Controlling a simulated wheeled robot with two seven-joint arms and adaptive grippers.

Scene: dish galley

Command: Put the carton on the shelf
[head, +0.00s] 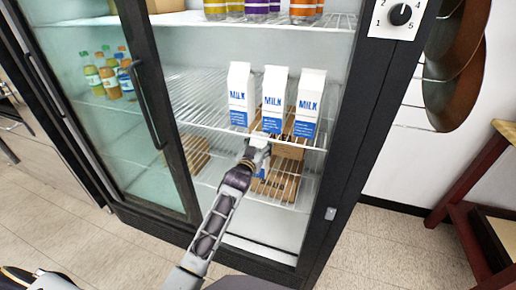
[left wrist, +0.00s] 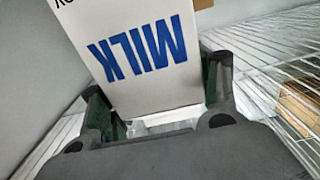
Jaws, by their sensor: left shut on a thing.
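A white milk carton with blue lettering fills the middle of the left wrist view (left wrist: 140,50), its "MILK" upside down. My left gripper (left wrist: 160,115) is shut on it, with a finger on each side. In the head view my left gripper (head: 257,147) reaches into the fridge at the front edge of the middle wire shelf (head: 205,118). The gripper hides most of the held carton there; a white and blue part (head: 263,172) shows below it. I cannot tell whether that carton touches a shelf. My right gripper is not in view.
Three upright milk cartons stand on the middle shelf: left (head: 239,97), middle (head: 274,88) and right (head: 309,103). Brown crates (head: 275,187) sit on the lower shelf. The sliding glass door (head: 95,125) covers the left; the black frame (head: 350,140) bounds the right.

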